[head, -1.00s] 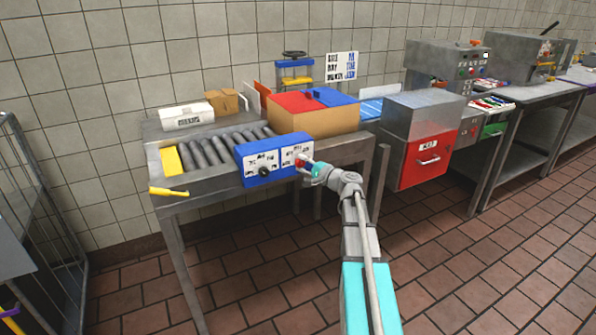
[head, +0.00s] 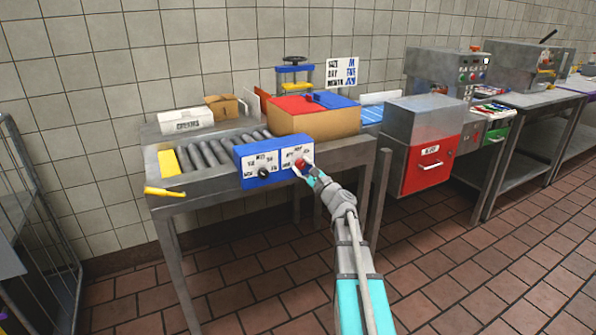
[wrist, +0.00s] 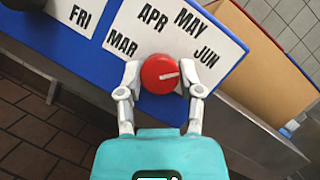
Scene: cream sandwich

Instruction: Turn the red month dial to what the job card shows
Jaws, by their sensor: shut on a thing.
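The red month dial (wrist: 160,73) sits on the white plate of the blue box, with MAR, APR, MAY and JUN printed around it. Its white mark points right in the wrist view, roughly toward JUN (wrist: 207,57). My gripper (wrist: 163,82) is shut on the dial, one finger on each side. The red dial also shows small in the head view (head: 300,164), partly hidden by my gripper. The job card (head: 342,72) stands upright behind the table; its rows include DAY and MONTH, with blue values too small to read surely.
A black day dial (head: 264,172) is left of the red one on the blue box (head: 258,180). A carton (head: 325,125) with red and blue flaps is behind. A red-fronted machine (head: 425,160) stands right. Open floor lies in front.

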